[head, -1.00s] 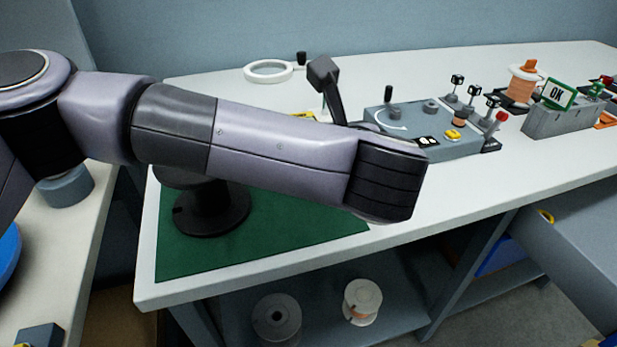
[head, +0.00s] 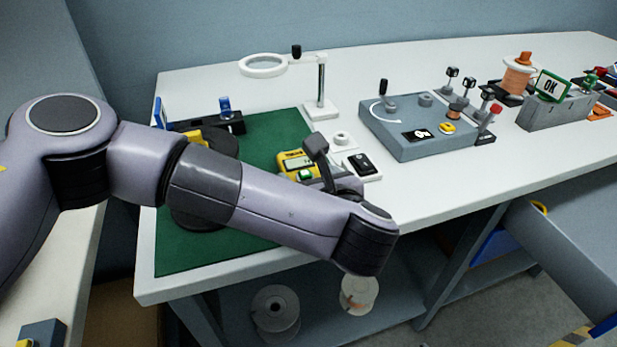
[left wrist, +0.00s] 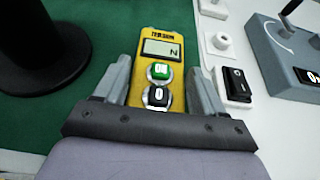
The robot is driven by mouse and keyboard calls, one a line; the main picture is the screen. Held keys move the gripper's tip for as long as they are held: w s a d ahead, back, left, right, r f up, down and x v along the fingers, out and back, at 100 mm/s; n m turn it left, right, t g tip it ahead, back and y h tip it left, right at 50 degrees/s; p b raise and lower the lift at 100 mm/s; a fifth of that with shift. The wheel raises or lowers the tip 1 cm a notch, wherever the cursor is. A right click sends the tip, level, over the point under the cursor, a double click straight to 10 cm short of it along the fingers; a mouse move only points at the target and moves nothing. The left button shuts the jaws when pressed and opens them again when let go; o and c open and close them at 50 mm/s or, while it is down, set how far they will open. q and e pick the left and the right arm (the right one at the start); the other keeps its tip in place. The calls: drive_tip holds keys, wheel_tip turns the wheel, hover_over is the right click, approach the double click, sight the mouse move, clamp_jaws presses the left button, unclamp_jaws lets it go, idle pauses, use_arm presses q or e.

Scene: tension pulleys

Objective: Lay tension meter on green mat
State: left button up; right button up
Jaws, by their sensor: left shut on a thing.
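The yellow tension meter (head: 296,162), with a grey display and a green button, shows just beyond my left wrist in the head view. It also shows in the left wrist view (left wrist: 161,47), between the two grey fingers of my left gripper (left wrist: 160,85), which is shut on its sides. The green mat (head: 272,126) lies on the white bench. The meter is over the mat's right part; I cannot tell whether it touches the mat. My left arm hides part of the mat and the meter's near end. My right gripper is out of view.
A black spool (head: 195,215) stands on the mat, partly behind my arm. A ring magnifier stand (head: 321,90) is behind the meter. A white plate with a black switch (head: 361,164) and a grey winding unit (head: 405,142) are to the right.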

use_arm(q)
drive_tip(key=o, duration=0.9)
drive_tip(key=shift+f, duration=0.2)
drive_tip(key=o, duration=0.4)
drive_tip(key=shift+r, duration=0.1)
drive_tip(key=shift+r+p, duration=0.2)
drive_tip(key=shift+p, duration=0.15)
drive_tip(key=b+v, duration=0.1)
drive_tip(key=v, duration=0.3)
drive_tip(key=shift+s+d+b, duration=0.2)
drive_tip(key=shift+s+b, duration=0.1)
drive_tip(key=shift+s, duration=0.15)
drive_tip(key=v, duration=0.7)
drive_tip(key=shift+r, duration=0.15)
